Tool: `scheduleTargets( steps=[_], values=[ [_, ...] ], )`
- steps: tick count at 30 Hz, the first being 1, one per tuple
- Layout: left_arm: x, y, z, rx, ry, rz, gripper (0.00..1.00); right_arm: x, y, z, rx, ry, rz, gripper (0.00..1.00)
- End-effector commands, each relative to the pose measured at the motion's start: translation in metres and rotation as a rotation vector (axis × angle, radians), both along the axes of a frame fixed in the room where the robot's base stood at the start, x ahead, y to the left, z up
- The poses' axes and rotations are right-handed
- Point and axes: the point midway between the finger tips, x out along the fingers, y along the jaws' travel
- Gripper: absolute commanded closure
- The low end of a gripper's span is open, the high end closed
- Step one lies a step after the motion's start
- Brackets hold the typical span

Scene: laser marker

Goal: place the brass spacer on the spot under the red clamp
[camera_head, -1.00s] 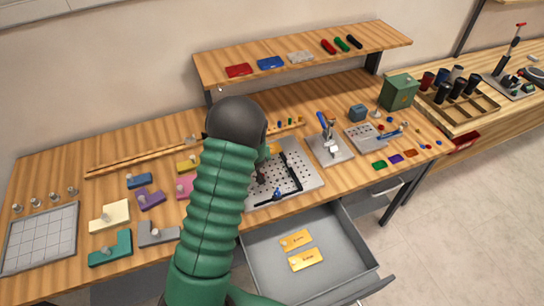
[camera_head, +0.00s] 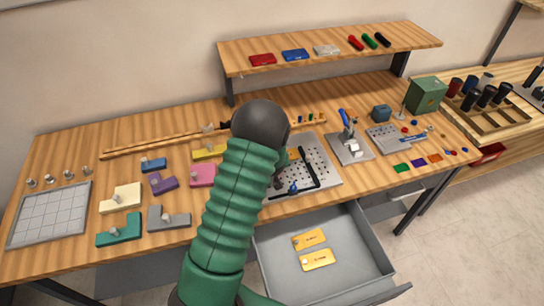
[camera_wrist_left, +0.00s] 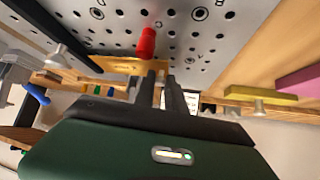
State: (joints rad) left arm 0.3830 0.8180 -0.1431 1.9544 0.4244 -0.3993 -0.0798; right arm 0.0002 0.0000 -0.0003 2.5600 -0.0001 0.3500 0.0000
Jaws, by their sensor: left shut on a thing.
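My left gripper (camera_wrist_left: 161,75) is low over the perforated metal plate (camera_wrist_left: 215,40), with its dark fingers close together. At their tips is a red handle (camera_wrist_left: 147,43), which looks like the red clamp's, and the fingers appear shut on it. In the head view my green arm hides most of the clamp, and only the fingertips (camera_head: 277,182) show. A brass-coloured plate (camera_wrist_left: 115,65) with a knob lies at the plate's far side. Two brass-coloured plates with knobs, one farther (camera_head: 308,239) and one nearer (camera_head: 317,259), lie in the open drawer. I cannot tell which is the spacer.
The open grey drawer (camera_head: 372,268) juts out below the bench front. Black rails (camera_head: 311,170) and a blue-handled part (camera_head: 293,187) stand on the perforated plate. Coloured blocks, such as a pink one (camera_head: 203,175), lie to its left. A blue-handled press (camera_head: 347,130) stands to its right.

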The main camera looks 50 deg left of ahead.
Motion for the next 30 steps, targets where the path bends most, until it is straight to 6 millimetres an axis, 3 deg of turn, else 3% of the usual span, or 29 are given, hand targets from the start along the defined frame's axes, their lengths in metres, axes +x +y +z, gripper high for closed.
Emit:
scheduleTargets(
  steps=[20, 21, 24, 26, 30],
  values=[
    [0.001, -0.001, -0.011, 0.001, 0.000, -0.001, 1.00, 0.000, 0.000, -0.010, 0.000, 0.000, 0.000, 0.74],
    [0.001, 0.000, -0.010, 0.001, 0.000, -0.001, 0.80, 0.000, 0.000, -0.009, 0.000, 0.000, 0.000, 0.74],
    [0.001, 0.000, -0.010, 0.000, 0.001, -0.001, 0.67, 0.000, 0.000, -0.009, 0.000, 0.000, 0.000, 0.74],
    [0.000, 0.000, -0.010, 0.000, 0.001, -0.001, 0.60, 0.000, 0.000, -0.009, 0.000, 0.000, 0.000, 0.74],
    [0.000, 0.000, -0.011, 0.000, 0.001, -0.001, 0.60, 0.000, 0.000, -0.009, 0.000, 0.000, 0.000, 0.74]
  ],
)
